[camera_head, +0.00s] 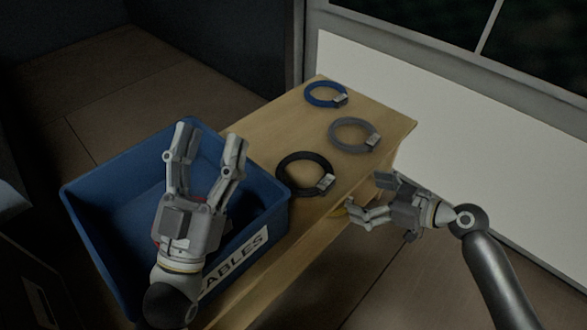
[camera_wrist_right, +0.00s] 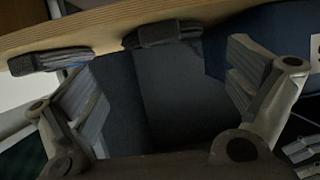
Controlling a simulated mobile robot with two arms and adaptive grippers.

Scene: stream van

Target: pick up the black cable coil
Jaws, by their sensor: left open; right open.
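The black cable coil (camera_head: 281,166) lies flat on the wooden table, just right of the blue bin, with a grey connector block at its lower right. My right gripper (camera_head: 361,197) is open and empty, off the table's near right edge, to the lower right of the coil and apart from it. In the right wrist view, a dark coil end (camera_wrist_right: 165,34), probably the black one, shows at the table edge above the open fingers (camera_wrist_right: 165,95). My left gripper (camera_head: 210,140) is open above the blue bin (camera_head: 75,205) and hides part of it.
A grey coil (camera_head: 334,133) and a blue coil (camera_head: 309,98) lie farther back on the table (camera_head: 262,122). The bin has a white label (camera_head: 236,262) ending in "ABLES". A white wall panel (camera_head: 450,130) stands at right.

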